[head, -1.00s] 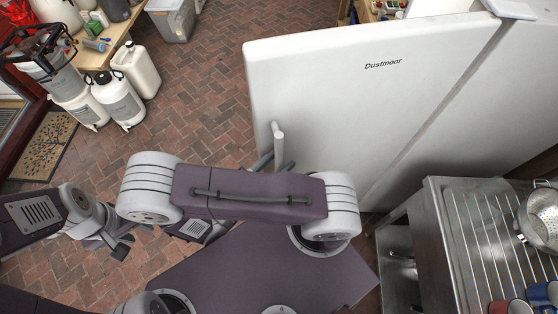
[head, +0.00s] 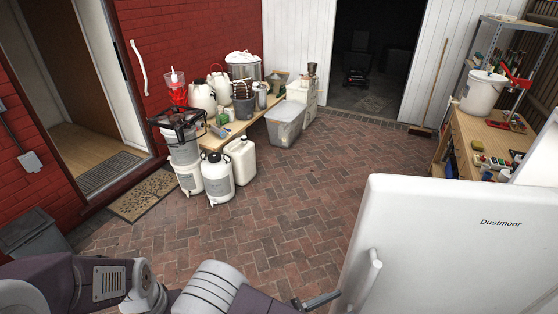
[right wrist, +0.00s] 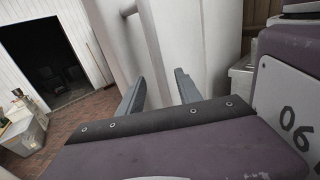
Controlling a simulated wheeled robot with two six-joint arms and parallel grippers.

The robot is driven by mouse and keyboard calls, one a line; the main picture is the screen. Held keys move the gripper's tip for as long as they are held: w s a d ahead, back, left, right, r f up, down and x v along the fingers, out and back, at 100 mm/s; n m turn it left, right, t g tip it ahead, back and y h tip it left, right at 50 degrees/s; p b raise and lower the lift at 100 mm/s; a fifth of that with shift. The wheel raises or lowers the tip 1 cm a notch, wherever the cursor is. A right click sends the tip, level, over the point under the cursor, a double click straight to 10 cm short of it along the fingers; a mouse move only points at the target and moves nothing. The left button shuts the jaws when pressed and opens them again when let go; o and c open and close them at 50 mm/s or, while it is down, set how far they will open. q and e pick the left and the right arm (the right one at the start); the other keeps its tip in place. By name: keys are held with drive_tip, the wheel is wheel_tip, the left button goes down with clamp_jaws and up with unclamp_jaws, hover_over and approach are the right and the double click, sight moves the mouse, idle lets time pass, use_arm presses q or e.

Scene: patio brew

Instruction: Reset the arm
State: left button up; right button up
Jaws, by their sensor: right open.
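My right gripper (right wrist: 159,88) is open, with its two grey fingers apart in the right wrist view. The white handle (right wrist: 148,45) of the Dustmoor fridge lies in line with the gap between them; I cannot tell whether it is inside the jaws. In the head view a grey finger shows at the bottom edge, left of the fridge handle (head: 371,280), and the rest of that gripper is cut off. The white fridge (head: 455,240) fills the lower right.
A low wooden table (head: 262,118) with brewing gear stands at the back, with white jugs (head: 217,177) in front. A workbench (head: 480,140) holds a white bucket (head: 483,92) at the right. Open brick paving (head: 270,200) lies between. A doormat (head: 142,196) lies by the doorway.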

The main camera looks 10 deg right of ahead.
drive_tip(key=s+a+f+m+g+y, duration=0.2)
drive_tip(key=s+f+m+g+y, duration=0.15)
drive_tip(key=m+g+y, duration=0.7)
drive_tip(key=w+r+m+t+y, duration=0.6)
drive_tip(key=w+m+t+y, duration=0.1)
drive_tip(key=w+m+t, duration=0.3)
use_arm(q)
wheel_tip(320, 180, down, 8)
drive_tip(key=b, duration=0.8)
drive_tip(key=shift+a, duration=0.15)
use_arm(e)
wheel_tip(320, 180, down, 10)
drive_tip(key=s+a+g, duration=0.1)
drive_tip(key=s+g, duration=0.1)
drive_tip(key=s, duration=0.1)
drive_tip(key=shift+r, duration=0.15)
